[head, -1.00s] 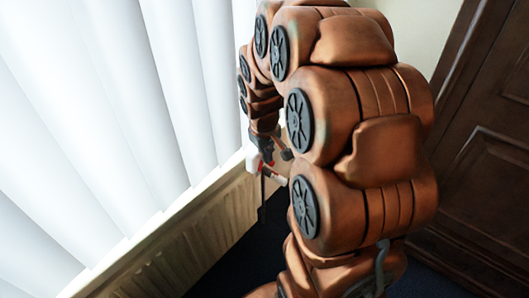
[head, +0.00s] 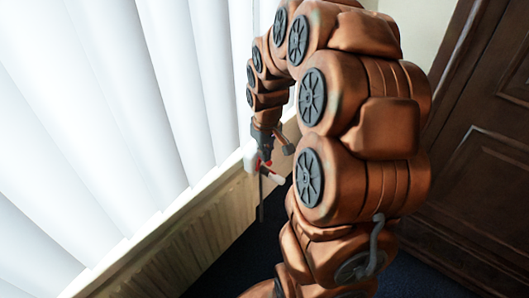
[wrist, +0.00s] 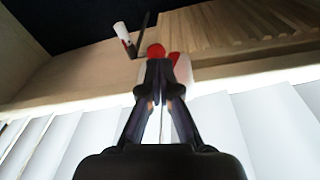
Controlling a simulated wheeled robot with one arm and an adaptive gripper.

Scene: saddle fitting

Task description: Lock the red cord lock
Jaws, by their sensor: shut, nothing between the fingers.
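A small red part (wrist: 156,50), apparently the cord lock, shows just past my fingertips in the wrist view. It lies against a white piece (wrist: 183,68) with another red edge at its right. My gripper (wrist: 158,70) is shut and empty, its tips overlapping the lower edge of the red part; I cannot tell if they touch it. A white handle with a red band (wrist: 122,34) joins a dark rod beside it. In the head view my gripper (head: 264,150) is at the white piece (head: 250,157) by the window sill, and the small red details are partly hidden.
White vertical blinds (head: 120,110) hang along the left. A pale ledge with ribbed panelling (head: 170,258) runs below them. A dark wooden door (head: 490,190) stands at right. Dark floor (head: 225,275) is open beyond the panelling.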

